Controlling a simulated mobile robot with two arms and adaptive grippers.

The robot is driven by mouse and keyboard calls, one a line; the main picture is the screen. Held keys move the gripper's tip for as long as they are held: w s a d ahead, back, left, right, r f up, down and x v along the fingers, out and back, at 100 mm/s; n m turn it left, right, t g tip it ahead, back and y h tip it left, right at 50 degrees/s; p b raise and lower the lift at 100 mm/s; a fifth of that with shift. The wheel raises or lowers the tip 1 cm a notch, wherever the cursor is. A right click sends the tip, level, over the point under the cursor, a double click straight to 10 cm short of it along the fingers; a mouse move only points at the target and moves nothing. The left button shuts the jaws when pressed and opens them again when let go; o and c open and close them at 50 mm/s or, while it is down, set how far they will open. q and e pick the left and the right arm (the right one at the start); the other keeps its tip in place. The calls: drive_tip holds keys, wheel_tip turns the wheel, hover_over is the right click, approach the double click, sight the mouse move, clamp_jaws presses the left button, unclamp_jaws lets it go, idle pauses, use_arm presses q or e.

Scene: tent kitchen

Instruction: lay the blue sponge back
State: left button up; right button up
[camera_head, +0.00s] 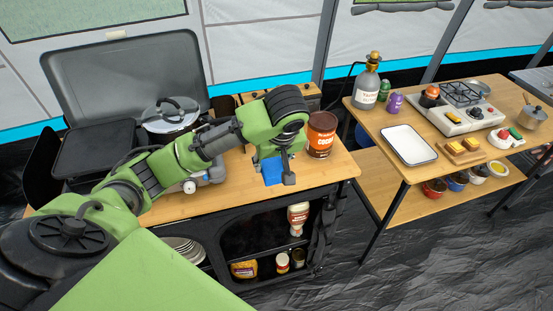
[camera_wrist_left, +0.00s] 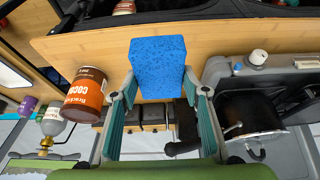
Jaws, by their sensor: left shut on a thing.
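The blue sponge (camera_head: 272,170) shows just below my left gripper (camera_head: 274,170) in the head view, over the wooden table top. In the left wrist view the blue sponge (camera_wrist_left: 158,66) sits between the two teal-lined fingers of my left gripper (camera_wrist_left: 158,92), which is shut on it. Its far end points at the table's front edge. I cannot tell whether the sponge touches the table. My right gripper is in neither view.
A brown cocoa can (camera_head: 321,134) stands right of my left gripper. A grey camp stove with a silver pot (camera_head: 170,115) is at the left. The right table (camera_head: 395,170) holds a white tray (camera_head: 409,145). Shelves below the wooden table top (camera_head: 335,172) hold bottles and jars.

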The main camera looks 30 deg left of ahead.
use_arm(q)
drive_tip(key=w+a+f+p, duration=0.1)
drive_tip(key=w+a+f, duration=0.1)
drive_tip(key=w, duration=0.1)
drive_tip(key=w+a+f, duration=0.2)
drive_tip(key=w+f, duration=0.1)
drive_tip(key=w+a+f+p, duration=0.1)
drive_tip(key=w+f, duration=0.1)
drive_tip(key=w, duration=0.1)
drive_tip(key=shift+a+f+p, duration=0.3)
drive_tip(key=shift+a+f, duration=0.05)
drive_tip(key=shift+a, duration=0.05)
drive_tip(key=shift+w+a+f, duration=0.25)
drive_tip(key=shift+w+f, duration=0.2)
drive_tip(key=shift+f, duration=0.3)
drive_tip(key=shift+f+p, duration=0.3)
drive_tip(key=shift+f, duration=1.25)
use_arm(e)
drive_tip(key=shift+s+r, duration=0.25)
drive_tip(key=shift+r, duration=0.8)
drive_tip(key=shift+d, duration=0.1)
use_arm(q)
drive_tip(key=o, duration=1)
drive_tip(key=shift+f, duration=0.1)
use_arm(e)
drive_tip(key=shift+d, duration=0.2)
